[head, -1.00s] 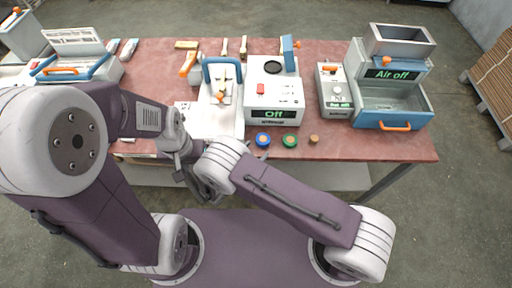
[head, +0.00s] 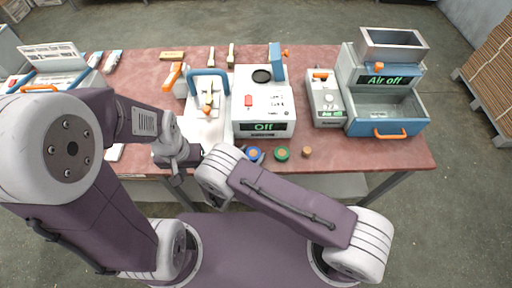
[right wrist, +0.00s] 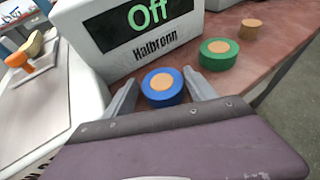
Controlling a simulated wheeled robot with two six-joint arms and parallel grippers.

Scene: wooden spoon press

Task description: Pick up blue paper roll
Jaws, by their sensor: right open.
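The blue paper roll (head: 256,154) is a short blue disc with a tan centre, near the table's front edge and in front of the machine reading "Off". In the right wrist view the blue roll (right wrist: 162,87) sits between the two spread fingers of my right gripper (right wrist: 161,94), which is open; I cannot tell whether they touch it. In the head view the right gripper is hidden by its own arm. My left gripper (head: 180,178) hangs near the table's front edge, left of the roll; its jaw opening is unclear.
A green roll (head: 281,153) and a small tan one (head: 306,152) lie to the right of the blue roll. The white "Off" machine (head: 264,105) stands close behind. A white press with a blue handle (head: 207,125) is to the left. The red table (head: 370,152) is bare at front right.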

